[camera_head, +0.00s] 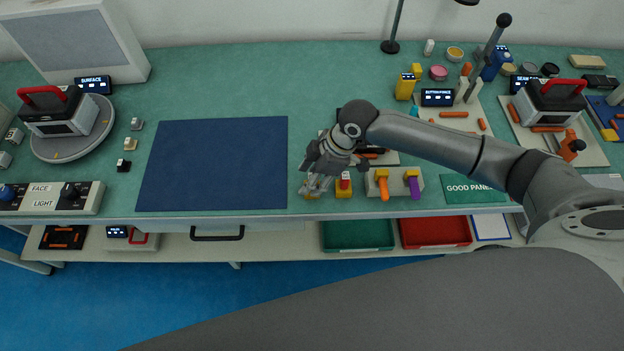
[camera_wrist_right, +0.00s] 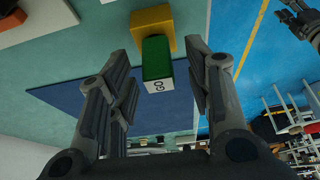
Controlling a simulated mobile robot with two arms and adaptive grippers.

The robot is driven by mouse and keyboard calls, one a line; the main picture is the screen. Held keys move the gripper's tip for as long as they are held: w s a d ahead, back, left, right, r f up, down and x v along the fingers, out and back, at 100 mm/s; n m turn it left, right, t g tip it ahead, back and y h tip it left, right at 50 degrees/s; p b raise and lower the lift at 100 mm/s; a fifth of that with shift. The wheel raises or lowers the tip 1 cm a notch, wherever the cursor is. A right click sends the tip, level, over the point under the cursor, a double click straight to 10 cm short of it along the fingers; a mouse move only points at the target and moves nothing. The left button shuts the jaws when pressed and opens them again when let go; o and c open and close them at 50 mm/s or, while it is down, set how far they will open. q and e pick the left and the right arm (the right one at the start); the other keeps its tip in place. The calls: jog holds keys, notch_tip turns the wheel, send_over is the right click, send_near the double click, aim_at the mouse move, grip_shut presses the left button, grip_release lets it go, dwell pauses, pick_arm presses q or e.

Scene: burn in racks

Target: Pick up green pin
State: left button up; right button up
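The green pin (camera_wrist_right: 157,65), marked GO, stands in a yellow base (camera_wrist_right: 153,20) in the right wrist view. My right gripper (camera_wrist_right: 160,55) is open, with one finger on each side of the pin and visible gaps between. In the head view my right gripper (camera_head: 312,186) is low at the table's front edge, over a yellow base (camera_head: 312,197), and hides most of the pin. A grey gripper, apparently my left one (camera_wrist_right: 297,18), shows at the top right of the wrist view, well apart from the pin; its finger state is unclear.
A red pin (camera_head: 345,181) in a yellow base stands just right of my gripper. A grey block (camera_head: 427,184) with orange and purple handled pieces is further right. The blue mat (camera_head: 215,165) to the left is bare. Green (camera_head: 358,236) and red (camera_head: 435,232) bins sit below.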

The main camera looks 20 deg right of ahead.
grip_shut()
jog(key=shift+r, duration=0.15)
